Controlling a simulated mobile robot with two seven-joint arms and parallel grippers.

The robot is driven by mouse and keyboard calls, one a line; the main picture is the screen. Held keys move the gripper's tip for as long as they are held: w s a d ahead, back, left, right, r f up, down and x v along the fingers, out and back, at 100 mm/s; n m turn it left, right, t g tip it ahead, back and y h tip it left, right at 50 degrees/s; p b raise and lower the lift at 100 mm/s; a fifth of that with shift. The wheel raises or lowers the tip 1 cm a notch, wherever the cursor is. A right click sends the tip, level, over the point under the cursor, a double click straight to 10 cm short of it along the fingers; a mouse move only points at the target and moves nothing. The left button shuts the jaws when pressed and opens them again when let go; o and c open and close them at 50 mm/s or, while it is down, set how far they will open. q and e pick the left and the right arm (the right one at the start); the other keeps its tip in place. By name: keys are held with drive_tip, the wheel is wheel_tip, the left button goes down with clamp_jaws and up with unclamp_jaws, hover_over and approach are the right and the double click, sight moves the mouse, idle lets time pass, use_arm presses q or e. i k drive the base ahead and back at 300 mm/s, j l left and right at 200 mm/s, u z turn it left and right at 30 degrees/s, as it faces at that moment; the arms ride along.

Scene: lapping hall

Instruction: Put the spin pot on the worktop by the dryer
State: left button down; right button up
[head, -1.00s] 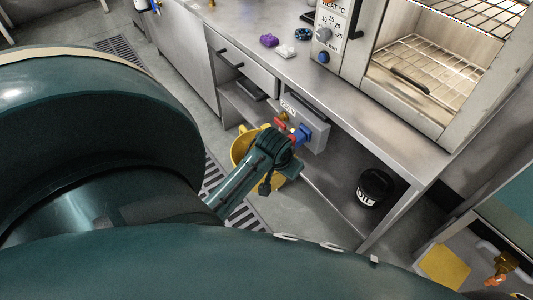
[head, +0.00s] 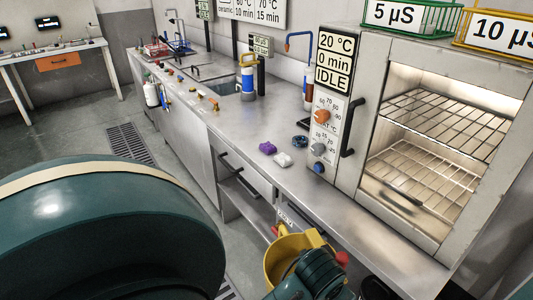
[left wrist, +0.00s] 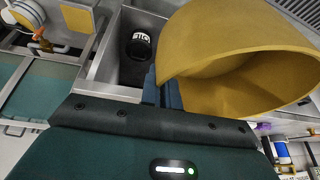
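The spin pot, a yellow open-topped pot (head: 288,262), is at the front edge of the worktop in the head view, partly behind my left wrist. It fills the upper right of the left wrist view (left wrist: 235,60), tilted, with its mouth showing. My left gripper (left wrist: 163,88) has its dark blue fingers at the pot's wall and appears shut on it. The fingertips are largely hidden. The dryer (head: 345,130) is a steel cabinet with wire racks and a panel reading 20 °C, 0 min, IDLE. The steel worktop (head: 235,130) runs left of it. My right gripper is not in view.
A purple lump (head: 267,148), a white lump (head: 283,160) and a dark blue ring (head: 300,141) lie on the worktop beside the dryer. A yellow-handled canister (head: 248,80) stands near the sink. A black tub (left wrist: 138,45) stands below.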

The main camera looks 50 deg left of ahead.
sight(254, 124)
drive_tip(key=j+z, duration=0.1)
drive_tip(key=j, duration=0.6)
drive_tip(key=j+z, duration=0.1)
drive_tip(key=j, duration=0.6)
drive_tip(key=j+z, duration=0.15)
drive_tip(key=j, duration=0.55)
drive_tip(key=k+j+z, duration=0.1)
drive_tip(key=j, duration=0.6)
drive_tip(key=k+j+z, duration=0.1)
drive_tip(key=j, duration=0.6)
